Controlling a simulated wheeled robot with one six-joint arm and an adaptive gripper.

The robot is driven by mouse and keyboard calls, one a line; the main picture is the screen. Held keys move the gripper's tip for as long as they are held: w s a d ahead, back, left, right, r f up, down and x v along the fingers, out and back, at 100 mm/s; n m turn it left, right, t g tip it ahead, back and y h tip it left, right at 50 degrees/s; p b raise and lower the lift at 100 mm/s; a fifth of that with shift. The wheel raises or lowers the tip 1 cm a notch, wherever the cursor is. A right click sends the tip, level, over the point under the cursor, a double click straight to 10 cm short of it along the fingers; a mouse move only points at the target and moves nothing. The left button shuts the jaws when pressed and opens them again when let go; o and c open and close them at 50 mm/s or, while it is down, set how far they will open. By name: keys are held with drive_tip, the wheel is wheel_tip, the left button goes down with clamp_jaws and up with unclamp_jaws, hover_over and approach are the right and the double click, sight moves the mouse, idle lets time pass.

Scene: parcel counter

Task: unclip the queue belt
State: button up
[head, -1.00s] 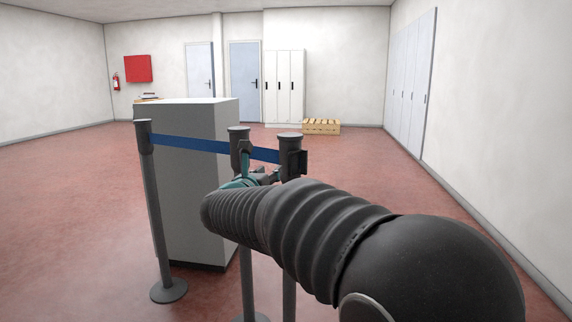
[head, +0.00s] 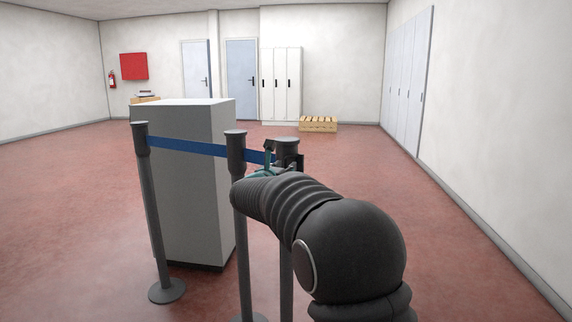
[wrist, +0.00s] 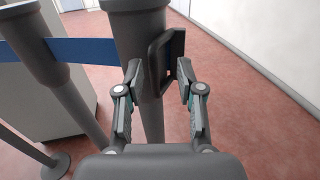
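The blue queue belt (head: 187,146) runs from the left post (head: 148,200) past the middle post (head: 237,175) to the right post (head: 287,265). It also shows in the wrist view (wrist: 85,52), reaching the near post (wrist: 148,90). A dark clip with a loop-like handle (wrist: 163,62) sits on the right side of that post's upper part. My gripper (wrist: 159,72) is open, its fingers apart with the post and the clip's handle in the gap between them. The right fingertip is close to the clip; I cannot tell whether it touches. In the head view my arm partly hides the right post.
A grey counter block (head: 185,190) stands just behind the left and middle posts. The red floor (head: 430,230) on the right is clear.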

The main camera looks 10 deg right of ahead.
drive_tip(key=shift+w+d, duration=0.35)
drive_tip(key=shift+w, duration=0.2)
clamp_jaws()
drive_tip(key=shift+d, duration=0.1)
